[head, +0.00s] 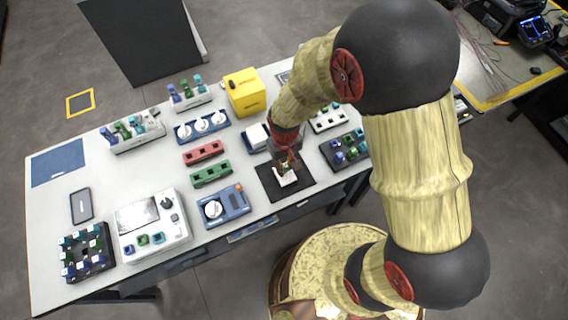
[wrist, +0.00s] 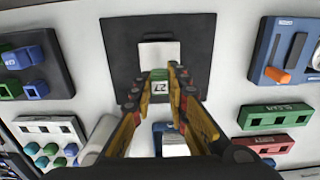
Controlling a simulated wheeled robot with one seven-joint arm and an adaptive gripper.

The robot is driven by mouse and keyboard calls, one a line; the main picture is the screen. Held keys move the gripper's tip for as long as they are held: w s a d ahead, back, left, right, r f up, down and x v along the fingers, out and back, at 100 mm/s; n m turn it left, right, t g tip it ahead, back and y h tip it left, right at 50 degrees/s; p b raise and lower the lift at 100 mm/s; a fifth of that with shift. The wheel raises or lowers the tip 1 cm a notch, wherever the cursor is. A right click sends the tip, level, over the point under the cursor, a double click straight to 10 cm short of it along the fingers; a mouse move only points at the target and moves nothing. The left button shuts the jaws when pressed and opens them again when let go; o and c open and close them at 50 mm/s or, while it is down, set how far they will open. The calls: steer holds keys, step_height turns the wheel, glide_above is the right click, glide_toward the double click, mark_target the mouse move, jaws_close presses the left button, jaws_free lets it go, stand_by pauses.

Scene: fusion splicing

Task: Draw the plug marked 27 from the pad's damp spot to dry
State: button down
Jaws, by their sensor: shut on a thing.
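The plug marked 27 (wrist: 160,87) is between my gripper's fingers (wrist: 160,84), with its numbered top facing the wrist camera. My gripper (head: 286,168) is shut on it. The white pad (wrist: 159,52) lies on a black mat (wrist: 115,35), and part of it shows just beyond the plug in the wrist view. In the head view the pad (head: 288,179) shows below the fingers, on the mat (head: 268,187). The plug's lower end is hidden, so I cannot tell whether it touches the pad. I cannot make out the damp spot.
A red block (head: 203,152), a green block (head: 211,174) and a blue dial device (head: 223,206) stand left of the mat. A dark tray of plugs (head: 345,150) and a white holed rack (head: 328,119) are to its right. A yellow box (head: 244,92) stands behind.

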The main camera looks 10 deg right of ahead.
steer(key=shift+s+d+p, duration=0.25)
steer(key=shift+s, duration=0.6)
steer(key=shift+s+d+p, duration=0.2)
steer(key=shift+s+d, duration=0.05)
steer(key=shift+s, duration=0.55)
steer(key=shift+r, duration=0.1)
stand_by(0.5)
steer(key=shift+r+p, duration=1.85)
steer(key=shift+r, duration=0.3)
